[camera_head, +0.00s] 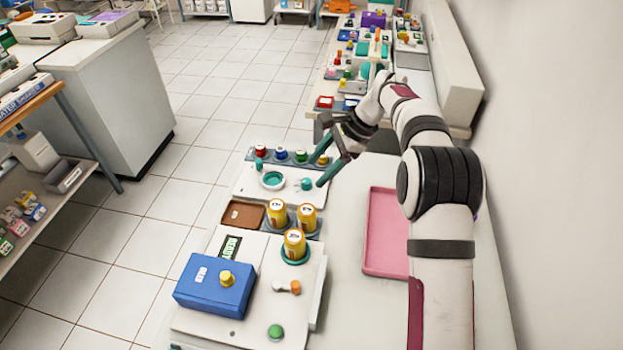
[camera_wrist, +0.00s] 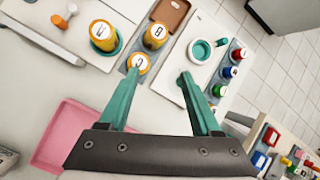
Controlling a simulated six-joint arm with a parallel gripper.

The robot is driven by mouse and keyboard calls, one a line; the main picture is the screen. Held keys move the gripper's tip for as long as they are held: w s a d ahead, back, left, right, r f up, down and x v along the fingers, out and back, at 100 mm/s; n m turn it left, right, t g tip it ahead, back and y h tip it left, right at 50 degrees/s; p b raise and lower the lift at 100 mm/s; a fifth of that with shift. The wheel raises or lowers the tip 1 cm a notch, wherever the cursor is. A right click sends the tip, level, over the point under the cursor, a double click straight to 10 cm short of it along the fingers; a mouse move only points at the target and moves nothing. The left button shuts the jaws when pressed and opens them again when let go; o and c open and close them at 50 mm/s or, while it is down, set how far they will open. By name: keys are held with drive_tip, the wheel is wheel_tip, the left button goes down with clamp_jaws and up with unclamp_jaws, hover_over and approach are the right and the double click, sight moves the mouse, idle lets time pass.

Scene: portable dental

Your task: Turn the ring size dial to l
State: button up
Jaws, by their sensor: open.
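A white panel (camera_head: 249,187) carries a round teal ring-shaped part (camera_head: 272,180) and a small teal knob (camera_head: 306,184) on its right, which may be the ring size dial; its markings are too small to read. My gripper (camera_head: 316,171) is open and empty, with its teal fingers just beside and above the knob. In the wrist view the fingers (camera_wrist: 158,74) are spread, and one fingertip lies over the panel's near part, hiding the knob. The teal ring-shaped part (camera_wrist: 200,50) shows clear beyond that fingertip. I cannot tell whether a finger touches the panel.
Yellow labelled containers (camera_head: 294,243) stand close by, one near the other fingertip (camera_wrist: 138,63). A row of coloured caps (camera_head: 281,154) lies behind the panel. A blue box (camera_head: 215,286) is at the front left. A pink tray (camera_head: 386,262) lies right, with bare table around it.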

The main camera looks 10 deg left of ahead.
drive_tip(key=w+a+r+n+t+h, duration=0.2)
drive_tip(key=a+r+n+t+h, duration=0.3)
drive_tip(key=a+n+h, duration=0.3)
drive_tip(key=n, duration=0.1)
approach(307, 181)
drive_tip(key=shift+y, duration=0.4)
drive_tip(key=x, duration=0.8)
drive_tip(key=shift+w+d+f, duration=0.1)
drive_tip(key=shift+d+f, duration=0.25)
clamp_jaws()
